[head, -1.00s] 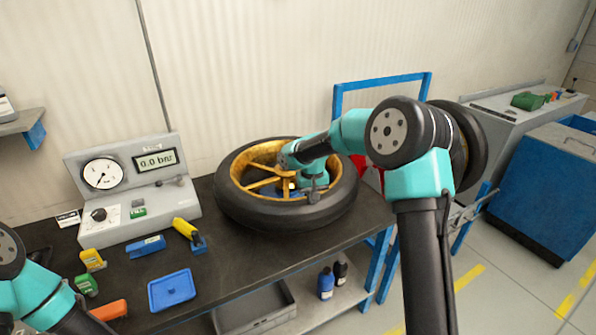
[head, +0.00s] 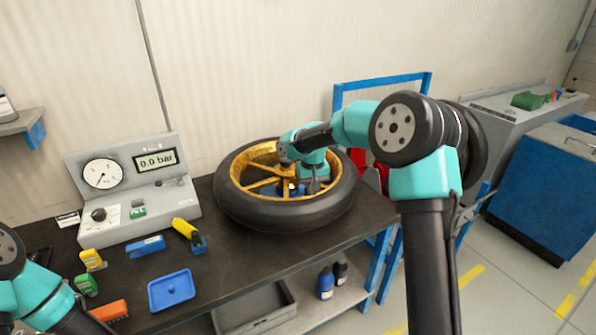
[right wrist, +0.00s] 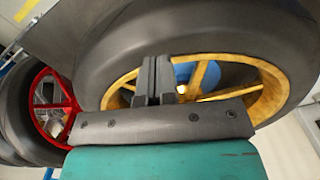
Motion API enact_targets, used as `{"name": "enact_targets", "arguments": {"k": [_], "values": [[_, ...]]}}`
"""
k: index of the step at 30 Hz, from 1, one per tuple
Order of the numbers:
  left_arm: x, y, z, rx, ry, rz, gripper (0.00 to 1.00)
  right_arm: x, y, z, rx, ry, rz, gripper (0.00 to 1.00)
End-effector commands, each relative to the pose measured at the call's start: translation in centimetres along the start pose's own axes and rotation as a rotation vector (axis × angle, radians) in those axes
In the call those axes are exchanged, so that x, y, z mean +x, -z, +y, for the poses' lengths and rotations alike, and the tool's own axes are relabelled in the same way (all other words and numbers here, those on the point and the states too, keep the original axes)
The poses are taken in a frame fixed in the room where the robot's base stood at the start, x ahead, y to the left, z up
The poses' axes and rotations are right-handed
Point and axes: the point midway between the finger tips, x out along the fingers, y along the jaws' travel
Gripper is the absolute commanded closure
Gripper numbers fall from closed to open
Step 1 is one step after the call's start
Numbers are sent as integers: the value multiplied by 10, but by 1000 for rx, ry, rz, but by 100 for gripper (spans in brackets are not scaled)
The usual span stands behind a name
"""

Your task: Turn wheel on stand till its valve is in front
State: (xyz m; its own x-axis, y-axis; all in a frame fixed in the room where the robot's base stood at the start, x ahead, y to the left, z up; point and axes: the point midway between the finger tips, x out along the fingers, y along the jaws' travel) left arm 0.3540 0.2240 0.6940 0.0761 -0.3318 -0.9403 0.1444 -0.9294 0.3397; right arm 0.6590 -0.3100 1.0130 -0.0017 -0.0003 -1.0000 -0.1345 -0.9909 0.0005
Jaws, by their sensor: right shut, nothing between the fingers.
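The wheel (head: 235,206), a black tyre on a yellow spoked rim, lies flat on the dark bench. A blue piece of the stand shows through the spokes in the right wrist view (right wrist: 183,72). My right gripper (head: 312,188) reaches down over the right part of the rim, inside the tyre. In the right wrist view its dark fingers (right wrist: 152,82) are shut and empty among the yellow spokes; I cannot tell if they touch one. I cannot make out the valve. My left arm shows at the lower left, its gripper out of frame.
A gauge box (head: 130,185) reading 0.0 bar stands left of the wheel. A yellow-handled tool (head: 185,229), a blue tray (head: 171,290) and several small items lie on the bench in front. A red-rimmed wheel (right wrist: 45,110) stands nearby in the right wrist view.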

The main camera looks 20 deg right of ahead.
Motion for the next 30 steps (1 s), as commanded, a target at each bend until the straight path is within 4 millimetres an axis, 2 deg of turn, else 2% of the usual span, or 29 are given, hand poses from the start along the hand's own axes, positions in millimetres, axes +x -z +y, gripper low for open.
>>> {"name": "enact_targets", "arguments": {"k": [12,26,30], "values": [[0,0,0,0,0,0,57,-24,0,0,0,0,2,100],[0,0,0,0,0,0,57,-24,0,0,0,0,1,100],[0,0,0,0,0,0,57,-16,-4,9,2,-7,-7,100]]}}
